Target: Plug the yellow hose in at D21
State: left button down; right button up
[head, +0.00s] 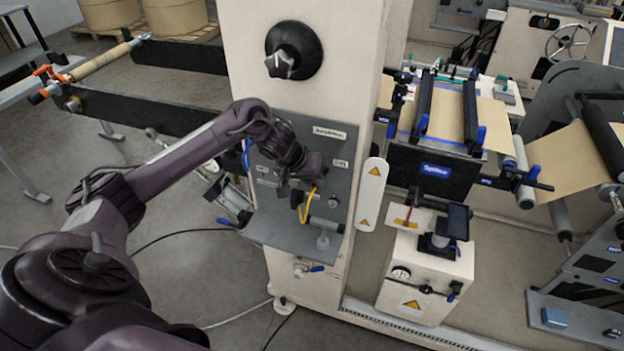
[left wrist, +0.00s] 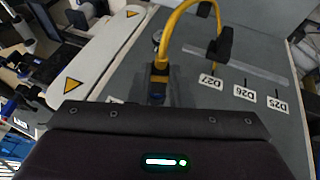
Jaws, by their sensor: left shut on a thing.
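The yellow hose (head: 306,207) hangs in a short loop in front of the grey panel (head: 274,228). My left gripper (head: 297,194) is at the panel, shut on one end of the hose. In the left wrist view the yellow hose (left wrist: 178,22) arches up from a plug (left wrist: 159,76) just beyond the gripper body, then bends down toward a black fitting (left wrist: 224,45) near the panel. Labels D27 (left wrist: 210,81), D26 (left wrist: 244,93) and D25 (left wrist: 277,104) are readable there. I cannot read a D21 label. The gripper body hides the panel below. My right gripper is not in view.
A white plate with warning triangles (head: 372,195) stands right of the panel. A black knob (head: 294,51) sits above it. A grey horizontal cylinder (head: 325,224) juts out low on the panel. A small cream cabinet (head: 420,270) stands to the right. Floor left of the panel is mostly clear.

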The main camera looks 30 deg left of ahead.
pick_arm(q)
jog(key=shift+w, duration=0.1)
dwell(0.5)
jog(key=c, duration=1.3)
grip_release()
jog(key=shift+o, duration=0.2)
